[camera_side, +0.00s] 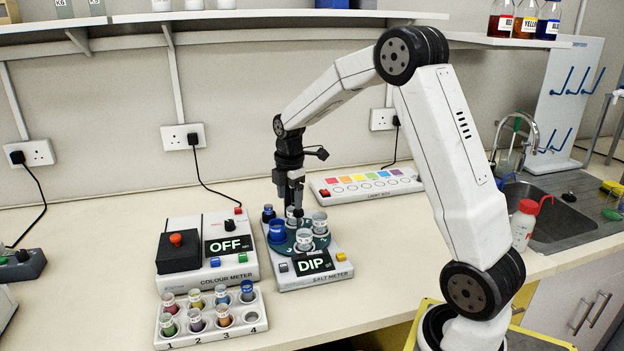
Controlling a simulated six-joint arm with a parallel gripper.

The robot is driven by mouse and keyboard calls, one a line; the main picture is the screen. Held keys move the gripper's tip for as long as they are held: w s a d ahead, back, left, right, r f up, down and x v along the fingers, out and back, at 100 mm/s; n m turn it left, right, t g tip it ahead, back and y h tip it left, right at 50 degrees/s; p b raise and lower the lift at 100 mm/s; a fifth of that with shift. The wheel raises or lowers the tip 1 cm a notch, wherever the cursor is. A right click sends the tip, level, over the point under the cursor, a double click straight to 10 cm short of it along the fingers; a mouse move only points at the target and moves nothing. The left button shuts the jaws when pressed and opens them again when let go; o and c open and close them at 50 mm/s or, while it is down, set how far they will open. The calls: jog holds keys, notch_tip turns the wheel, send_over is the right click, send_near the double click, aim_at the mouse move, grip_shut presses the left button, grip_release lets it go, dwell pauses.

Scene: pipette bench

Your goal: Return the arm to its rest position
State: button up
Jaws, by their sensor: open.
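My gripper (292,206) is black and points straight down over the salt meter (287,284). Its jaws are open. The fingertips are low among the cups on the meter's dark green round tray (284,249), and I cannot tell whether they touch a cup. A blue cup (277,232) stands to the left of the fingers, and pale cups (320,223) stand to the right and in front. The meter's display (313,262) reads DIP. My arm is stretched out from its base at the lower right, with the elbow raised high.
The colour meter (207,257) reads OFF, left of the salt meter. A white rack (211,318) of several coloured vials stands in front of it. A light box (366,185) lies behind. A white bottle (523,224) and a sink (560,221) are right. A shelf (230,16) hangs above.

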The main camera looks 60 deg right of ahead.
jog(key=s+a+f+m+t, duration=0.1)
jog(key=s+a+f+m, duration=0.1)
jog(key=s+a+m, duration=0.5)
jog(key=s+a+f+m+t, duration=0.1)
jog(key=s+a+f+m, duration=0.2)
jog(key=s+a+m, duration=0.4)
jog(key=s+a, duration=0.1)
jog(key=a, duration=0.3)
jog(key=shift+s+a+m, duration=0.15)
jog(key=shift+a+m, duration=0.05)
jog(key=shift+m, duration=0.1)
